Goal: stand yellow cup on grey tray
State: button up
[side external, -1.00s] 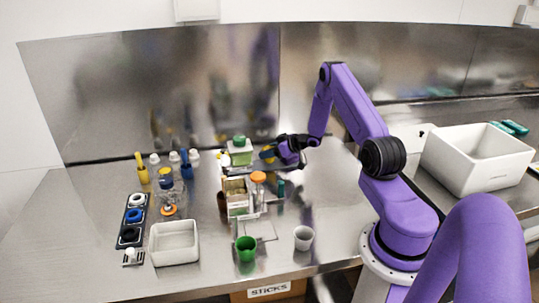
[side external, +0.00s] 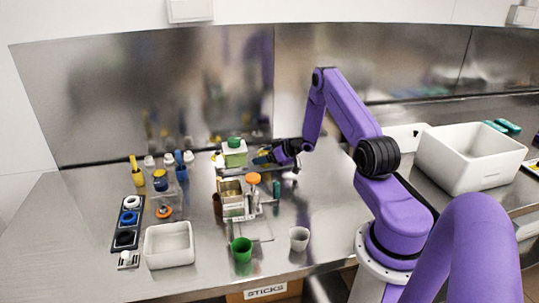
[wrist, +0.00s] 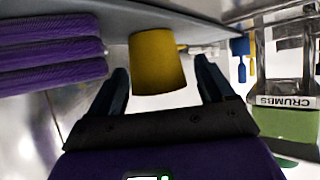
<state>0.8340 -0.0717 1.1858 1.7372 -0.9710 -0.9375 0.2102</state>
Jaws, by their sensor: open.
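The yellow cup (wrist: 157,62) sits between the two spread fingers of my gripper (wrist: 163,88) in the wrist view, with clear gaps on both sides. The picture there is upside down. In the side external view my gripper (side external: 262,158) is low at the back of the table, right of a green-lidded container. The cup is mostly hidden there by the fingers. A flat grey square that looks like the grey tray (side external: 262,231) lies near the front of the table, between a green cup (side external: 241,250) and a white cup (side external: 299,239).
A box stand (side external: 232,198) and an orange-topped item (side external: 254,179) stand between my gripper and the tray. A white bin (side external: 169,246) is front left.

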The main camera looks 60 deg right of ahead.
jog(key=v, duration=1.2)
jog(key=shift+r, duration=0.1)
